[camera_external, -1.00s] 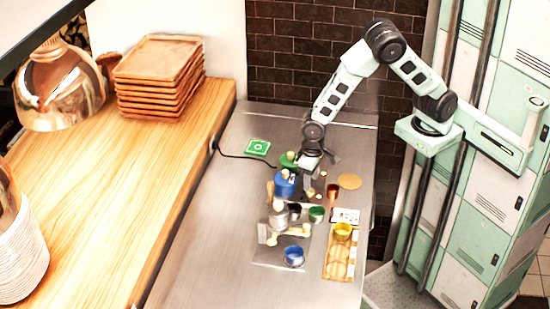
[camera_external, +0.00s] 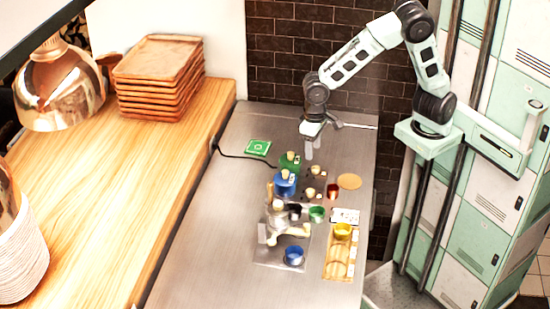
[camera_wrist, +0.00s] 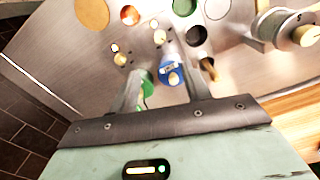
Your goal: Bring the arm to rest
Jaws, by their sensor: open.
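My gripper (camera_external: 309,147) hangs above the far part of the steel counter (camera_external: 215,235), pointing down. In the wrist view its two fingers (camera_wrist: 160,80) stand apart with nothing held between them. Beyond the fingertips are a green canister (camera_wrist: 147,84) and a blue canister (camera_wrist: 169,72). In the external view the green canister (camera_external: 289,165) and the blue canister (camera_external: 285,185) stand on the counter below and nearer than the gripper, with a gap between. My arm is bent, reaching left from its mount by the green lockers.
A metal device (camera_external: 280,228), a red cup (camera_external: 333,191), a green cup (camera_external: 317,214), a yellow cup (camera_external: 342,231), a blue cup (camera_external: 293,256) and a round tan disc (camera_external: 349,181) crowd the counter. A green square pad (camera_external: 258,147) lies left. A brick wall (camera_external: 290,50) stands behind.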

